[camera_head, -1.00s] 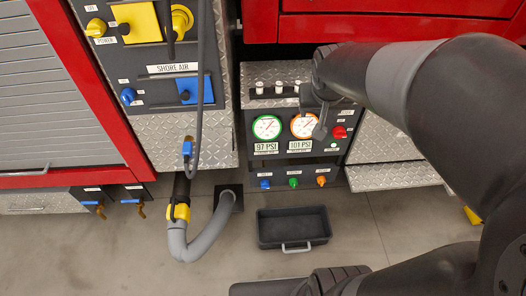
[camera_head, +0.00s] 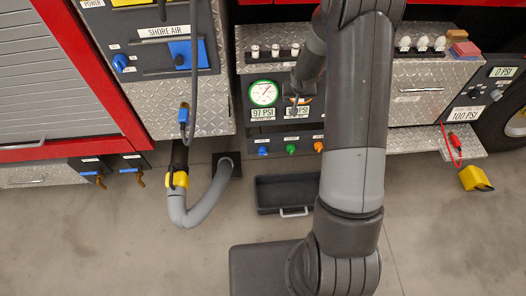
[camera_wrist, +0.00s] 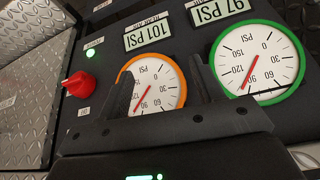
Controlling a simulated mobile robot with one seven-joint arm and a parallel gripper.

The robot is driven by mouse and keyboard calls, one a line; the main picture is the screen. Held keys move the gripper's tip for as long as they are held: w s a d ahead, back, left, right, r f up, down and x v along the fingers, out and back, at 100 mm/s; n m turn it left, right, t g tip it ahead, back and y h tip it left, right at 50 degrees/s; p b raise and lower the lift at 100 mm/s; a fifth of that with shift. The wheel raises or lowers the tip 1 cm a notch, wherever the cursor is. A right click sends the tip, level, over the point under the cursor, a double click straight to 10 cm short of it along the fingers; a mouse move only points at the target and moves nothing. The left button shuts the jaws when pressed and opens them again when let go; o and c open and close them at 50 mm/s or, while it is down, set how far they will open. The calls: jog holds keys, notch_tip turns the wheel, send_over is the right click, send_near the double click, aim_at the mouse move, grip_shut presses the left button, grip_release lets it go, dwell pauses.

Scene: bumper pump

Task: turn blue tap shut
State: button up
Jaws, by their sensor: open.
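A small blue tap (camera_head: 263,151) sits at the left of a row on the lower strip of the gauge panel (camera_head: 256,127), beside a green tap (camera_head: 291,149) and an orange tap (camera_head: 318,146). Whether it is open or shut is too small to tell. My gripper (camera_head: 293,98) is in front of the gauges, above and right of the blue tap and apart from it. In the wrist view my gripper (camera_wrist: 162,92) is open and empty, its fingers before the orange-rimmed gauge (camera_wrist: 156,85) and the green-rimmed gauge (camera_wrist: 258,65). The blue tap is not in the wrist view.
A red knob (camera_wrist: 78,85) sits beside the gauges. A black tray (camera_head: 265,193) lies on the floor below the taps. A grey hose (camera_head: 203,208) with a yellow collar stands to the left. Other blue parts include a knob (camera_head: 120,63) and a hose-side fitting (camera_head: 183,115).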

notch_tip(320, 180, down, 16)
jog(key=a+y, duration=0.1)
jog(key=a, duration=0.1)
jog(key=y, duration=0.2)
send_near(263, 151)
jog(key=shift+x, duration=5.35)
jog(key=shift+d, duration=0.1)
jog(key=c, duration=0.9)
